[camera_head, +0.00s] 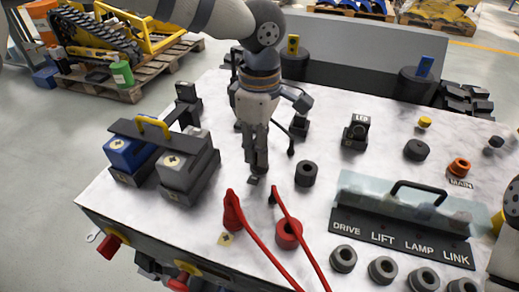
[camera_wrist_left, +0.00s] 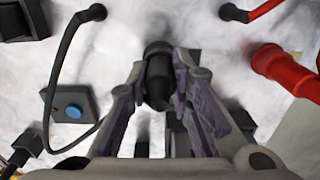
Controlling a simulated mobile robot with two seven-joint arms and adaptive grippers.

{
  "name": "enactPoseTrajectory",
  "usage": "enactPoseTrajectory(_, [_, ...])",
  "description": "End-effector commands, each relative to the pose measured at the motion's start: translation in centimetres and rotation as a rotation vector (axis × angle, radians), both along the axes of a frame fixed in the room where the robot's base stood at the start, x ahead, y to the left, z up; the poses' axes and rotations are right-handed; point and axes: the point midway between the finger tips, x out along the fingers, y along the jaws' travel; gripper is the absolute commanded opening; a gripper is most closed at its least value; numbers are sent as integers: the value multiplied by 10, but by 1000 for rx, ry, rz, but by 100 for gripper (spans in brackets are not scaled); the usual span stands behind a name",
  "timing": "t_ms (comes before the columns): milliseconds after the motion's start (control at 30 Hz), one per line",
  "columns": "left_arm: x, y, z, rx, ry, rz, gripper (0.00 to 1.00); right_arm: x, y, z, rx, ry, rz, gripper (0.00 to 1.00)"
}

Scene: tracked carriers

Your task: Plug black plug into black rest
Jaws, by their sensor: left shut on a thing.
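My left gripper (camera_head: 257,160) points down over the left middle of the white bench, its fingers shut on a black plug. In the left wrist view the black plug (camera_wrist_left: 158,78) is a dark cylinder between the fingertips. Just under the fingertips, a dark round piece (camera_head: 259,169) shows at the bench top beside a small dark tag; it may be the black rest, but the fingers hide most of it. I cannot tell whether the plug is seated. A black ring-shaped socket (camera_head: 306,174) stands apart to the right. My right gripper is out of view.
A red plug (camera_head: 233,212) and a red socket (camera_head: 288,235) stand in front, with red cables running forward. A black cable end (camera_head: 291,152) is behind the black socket. Battery blocks (camera_head: 187,164) stand left; a clear handled cover (camera_head: 400,205) lies right.

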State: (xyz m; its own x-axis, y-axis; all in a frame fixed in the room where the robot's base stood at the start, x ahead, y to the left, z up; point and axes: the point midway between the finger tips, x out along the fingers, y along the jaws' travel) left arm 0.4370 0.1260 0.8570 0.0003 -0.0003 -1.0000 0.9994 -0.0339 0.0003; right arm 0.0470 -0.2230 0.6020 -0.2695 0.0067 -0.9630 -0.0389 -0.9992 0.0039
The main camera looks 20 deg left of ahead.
Motion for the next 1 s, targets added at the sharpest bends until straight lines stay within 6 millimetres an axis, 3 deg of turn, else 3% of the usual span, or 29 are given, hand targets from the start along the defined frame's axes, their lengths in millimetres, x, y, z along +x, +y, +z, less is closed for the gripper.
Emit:
enactPoseTrajectory(600, [0,0,28,0,-3,0,0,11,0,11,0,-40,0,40])
enactPoseTrajectory(1000, [0,0,32,0,-2,0,0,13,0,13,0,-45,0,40])
